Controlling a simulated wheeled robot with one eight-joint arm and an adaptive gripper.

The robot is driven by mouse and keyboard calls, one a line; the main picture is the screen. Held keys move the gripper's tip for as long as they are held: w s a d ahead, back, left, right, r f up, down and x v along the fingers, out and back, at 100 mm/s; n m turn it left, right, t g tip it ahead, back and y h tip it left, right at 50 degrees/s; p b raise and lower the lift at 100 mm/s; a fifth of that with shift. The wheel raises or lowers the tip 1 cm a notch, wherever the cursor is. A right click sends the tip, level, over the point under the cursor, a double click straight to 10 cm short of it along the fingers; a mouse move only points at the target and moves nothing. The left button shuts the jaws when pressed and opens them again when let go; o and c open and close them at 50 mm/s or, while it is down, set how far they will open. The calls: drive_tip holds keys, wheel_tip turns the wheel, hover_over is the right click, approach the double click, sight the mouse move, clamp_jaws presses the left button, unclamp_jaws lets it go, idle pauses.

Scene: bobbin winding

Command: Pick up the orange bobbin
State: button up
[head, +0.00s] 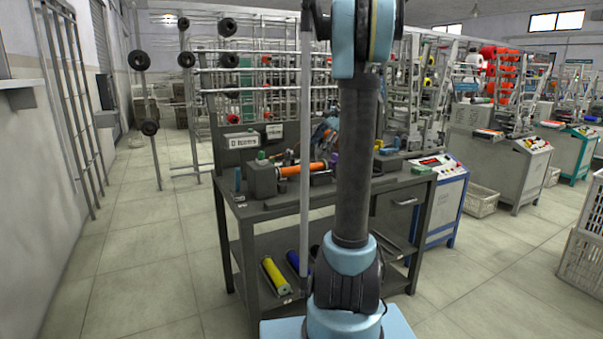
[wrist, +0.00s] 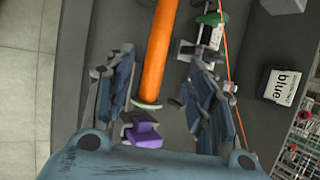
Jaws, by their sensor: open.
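The orange bobbin (head: 303,168) lies on its side on the dark workbench (head: 285,207), beside a grey block. In the wrist view the orange bobbin (wrist: 160,50) runs from the top edge down to a pale rim, between the fingers of my gripper (wrist: 164,60). The fingers are spread wide, with visible gaps to the bobbin on both sides. The jaws are open and hold nothing. I cannot tell the height of the fingers over the bobbin. In the head view my arm hides part of the bench.
A purple part (wrist: 143,132) lies close below the bobbin's rim. A yellow bobbin (head: 275,276) and a blue bobbin (head: 293,260) lie on the lower shelf. The floor at left is clear.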

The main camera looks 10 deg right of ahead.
sight(301, 167)
drive_tip(key=x, duration=1.3)
drive_tip(key=shift+w+a+f, duration=0.1)
drive_tip(key=shift+f, duration=0.3)
clamp_jaws()
